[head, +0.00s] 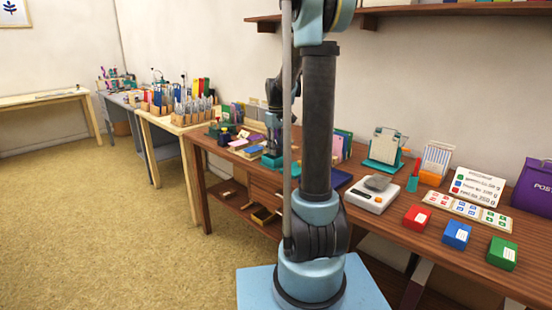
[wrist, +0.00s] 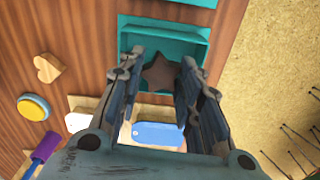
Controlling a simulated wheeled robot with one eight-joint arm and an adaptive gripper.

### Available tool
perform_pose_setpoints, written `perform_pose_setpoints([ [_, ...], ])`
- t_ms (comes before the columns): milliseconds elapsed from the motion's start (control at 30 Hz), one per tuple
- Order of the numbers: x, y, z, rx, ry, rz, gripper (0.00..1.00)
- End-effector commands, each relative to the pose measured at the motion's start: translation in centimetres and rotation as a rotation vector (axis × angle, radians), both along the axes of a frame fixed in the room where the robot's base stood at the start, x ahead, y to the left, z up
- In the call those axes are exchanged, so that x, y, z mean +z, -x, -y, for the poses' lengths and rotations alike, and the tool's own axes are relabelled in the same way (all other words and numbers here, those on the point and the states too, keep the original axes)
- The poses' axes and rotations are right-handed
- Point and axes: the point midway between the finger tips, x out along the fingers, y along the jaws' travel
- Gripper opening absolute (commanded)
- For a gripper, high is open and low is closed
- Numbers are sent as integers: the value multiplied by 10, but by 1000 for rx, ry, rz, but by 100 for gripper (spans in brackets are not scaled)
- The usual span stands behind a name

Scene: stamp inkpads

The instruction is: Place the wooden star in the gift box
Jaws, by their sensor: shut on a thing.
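The brown wooden star (wrist: 160,73) shows between the fingertips of my gripper (wrist: 160,88) in the wrist view. My gripper is shut on it. A teal open box (wrist: 165,26), which looks like the gift box, lies on the table just beyond and below the star. The star overlaps the box's lower part in the picture; I cannot tell its height over the box. In the head view a small teal shape (head: 272,161) shows at the far part of the long table, below my arm's end; the star cannot be made out there.
The table edge and carpet (wrist: 285,80) are close on the right.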

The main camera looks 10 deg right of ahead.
Motion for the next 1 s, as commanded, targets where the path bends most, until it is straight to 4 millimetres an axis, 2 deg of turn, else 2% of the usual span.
perform_pose_setpoints([
  [333, -38, 0, 0, 0, 0, 0, 20],
  [733, -43, 0, -1, 2, 0, 0, 20],
  [767, -43, 0, -1, 2, 0, 0, 35],
  [800, -43, 0, -2, 2, 0, 0, 41],
  [1000, -43, 0, -2, 3, 0, 0, 41],
])
